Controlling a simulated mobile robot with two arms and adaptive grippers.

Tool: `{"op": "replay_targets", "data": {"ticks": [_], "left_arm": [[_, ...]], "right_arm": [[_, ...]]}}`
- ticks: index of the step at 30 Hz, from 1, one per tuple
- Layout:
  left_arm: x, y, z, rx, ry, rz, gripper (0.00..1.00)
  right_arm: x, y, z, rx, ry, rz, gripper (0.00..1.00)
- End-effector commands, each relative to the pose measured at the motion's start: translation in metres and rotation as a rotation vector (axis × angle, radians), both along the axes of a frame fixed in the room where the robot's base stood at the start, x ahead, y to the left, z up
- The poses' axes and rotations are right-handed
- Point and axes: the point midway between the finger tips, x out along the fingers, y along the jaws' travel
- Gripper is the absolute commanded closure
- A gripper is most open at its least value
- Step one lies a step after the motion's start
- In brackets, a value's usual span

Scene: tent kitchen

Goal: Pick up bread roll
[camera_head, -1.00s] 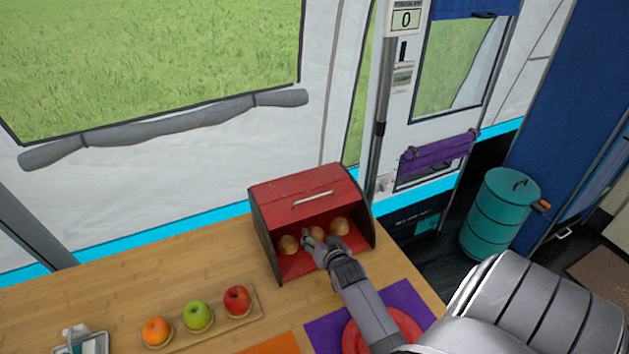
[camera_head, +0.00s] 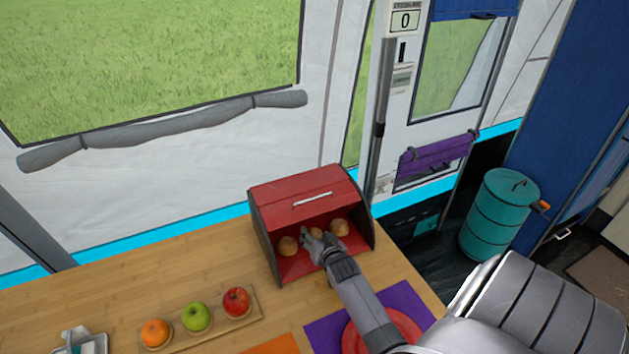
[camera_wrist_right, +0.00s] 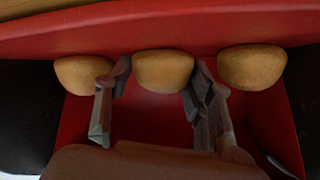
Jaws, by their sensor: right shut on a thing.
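Three bread rolls sit in a row inside the open red bread box (camera_head: 300,192): a left roll (camera_head: 287,246), a middle roll (camera_head: 316,233) and a right roll (camera_head: 340,227). My right gripper (camera_head: 317,243) reaches into the box from the front and is shut on the middle roll. In the right wrist view the middle roll (camera_wrist_right: 164,69) is between the two fingers (camera_wrist_right: 160,88), with the left roll (camera_wrist_right: 82,74) and right roll (camera_wrist_right: 252,67) on either side. My left gripper is not in view.
A wooden tray (camera_head: 218,325) with an orange, a green apple and a red apple lies on the wooden counter (camera_head: 120,285). A red plate (camera_head: 408,323) on a purple mat (camera_head: 325,330) is partly under my arm. A teal bin (camera_head: 497,215) stands at the right.

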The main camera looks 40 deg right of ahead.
Motion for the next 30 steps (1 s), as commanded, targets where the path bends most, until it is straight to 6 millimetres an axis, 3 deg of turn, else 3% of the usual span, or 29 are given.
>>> {"op": "replay_targets", "data": {"ticks": [8, 18, 23, 30], "left_arm": [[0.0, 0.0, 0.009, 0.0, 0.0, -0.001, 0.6], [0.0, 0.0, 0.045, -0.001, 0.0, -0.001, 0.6], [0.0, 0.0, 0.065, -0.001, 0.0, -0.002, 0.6], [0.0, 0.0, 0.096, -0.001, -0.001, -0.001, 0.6]], "right_arm": [[0.0, 0.0, 0.009, 0.0, 0.0, 0.0, 0.65], [0.0, 0.0, 0.042, 0.001, 0.0, 0.0, 0.65], [-0.033, 0.015, 0.04, 0.003, 0.005, -0.001, 0.65], [-0.094, 0.042, 0.04, 0.004, 0.007, -0.001, 0.65]]}}
